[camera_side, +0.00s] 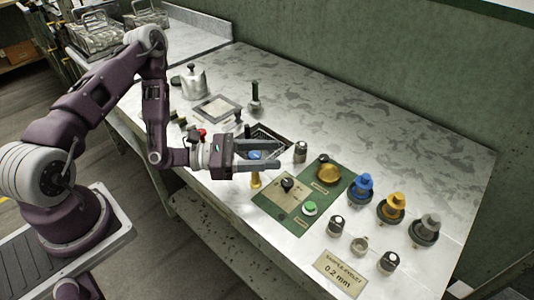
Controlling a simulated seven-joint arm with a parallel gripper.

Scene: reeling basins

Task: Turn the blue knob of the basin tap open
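The blue knob (256,155) sits on top of the brass basin tap (256,181) near the front edge of the bench. My gripper (276,154) reaches in from the left, its two fingers level and pointing right. The fingers are apart, one on the far side of the knob and one on the near side. The knob shows between them, and narrow gaps seem to remain, so I see no clear grip. The near finger hides part of the tap's upper body.
A dark grated basin (270,136) lies just behind the fingers. A green panel (331,196) with a black knob and green button is to the right. Blue, yellow and grey spools (393,206) stand further right. A metal kettle (194,82) stands back left. The bench's back right is clear.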

